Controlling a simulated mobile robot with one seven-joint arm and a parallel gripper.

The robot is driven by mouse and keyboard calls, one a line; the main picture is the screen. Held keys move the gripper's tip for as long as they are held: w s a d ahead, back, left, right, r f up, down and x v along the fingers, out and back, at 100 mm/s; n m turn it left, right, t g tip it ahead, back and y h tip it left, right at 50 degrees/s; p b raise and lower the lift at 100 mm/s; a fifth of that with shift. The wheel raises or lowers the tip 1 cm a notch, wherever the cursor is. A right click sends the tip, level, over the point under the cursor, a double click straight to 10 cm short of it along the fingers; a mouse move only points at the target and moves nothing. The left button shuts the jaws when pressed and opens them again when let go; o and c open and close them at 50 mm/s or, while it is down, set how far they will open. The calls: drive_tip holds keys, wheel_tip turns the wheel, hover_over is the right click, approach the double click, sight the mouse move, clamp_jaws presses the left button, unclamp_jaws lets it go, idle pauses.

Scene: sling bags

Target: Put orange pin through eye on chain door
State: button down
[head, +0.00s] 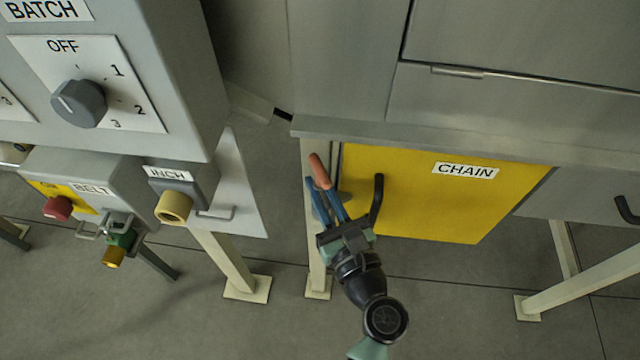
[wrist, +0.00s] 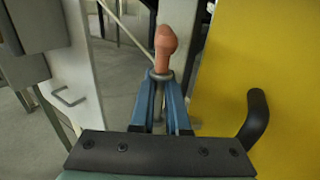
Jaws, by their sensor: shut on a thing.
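The orange pin (head: 320,172) has a rounded orange grip; in the wrist view the pin (wrist: 165,48) stands roughly upright beyond my fingers. My gripper (head: 319,187), with blue fingers, is shut on it near the left edge of the yellow chain door (head: 450,205). A grey ring (wrist: 161,74) shows at the lower end of the orange grip, between my fingertips (wrist: 161,86); I cannot tell whether it is the pin's collar or the eye. The pin's shaft is mostly hidden by my fingers. The door looks closed and fills the right of the wrist view (wrist: 265,50).
A black door handle (head: 377,200) is close to the right of my gripper. A pale frame leg (head: 316,260) stands behind it. At left are the INCH box (head: 180,190), the BELT box (head: 90,190) with a red button, and the BATCH panel with a dial (head: 80,103).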

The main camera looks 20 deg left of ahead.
drive_tip(key=shift+f+b, duration=1.65)
drive_tip(key=shift+f, duration=0.65)
drive_tip(key=c, duration=0.8)
unclamp_jaws()
drive_tip(key=shift+s+f, duration=0.1)
drive_tip(key=shift+f, duration=0.05)
drive_tip(key=shift+c, duration=0.2)
drive_tip(key=shift+f, duration=0.1)
drive_tip(key=shift+s+a, duration=0.15)
drive_tip(key=p+v, duration=0.1)
drive_tip(key=v, duration=1.2)
drive_tip(key=shift+w+r, duration=0.2)
drive_tip(key=shift+r, duration=0.25)
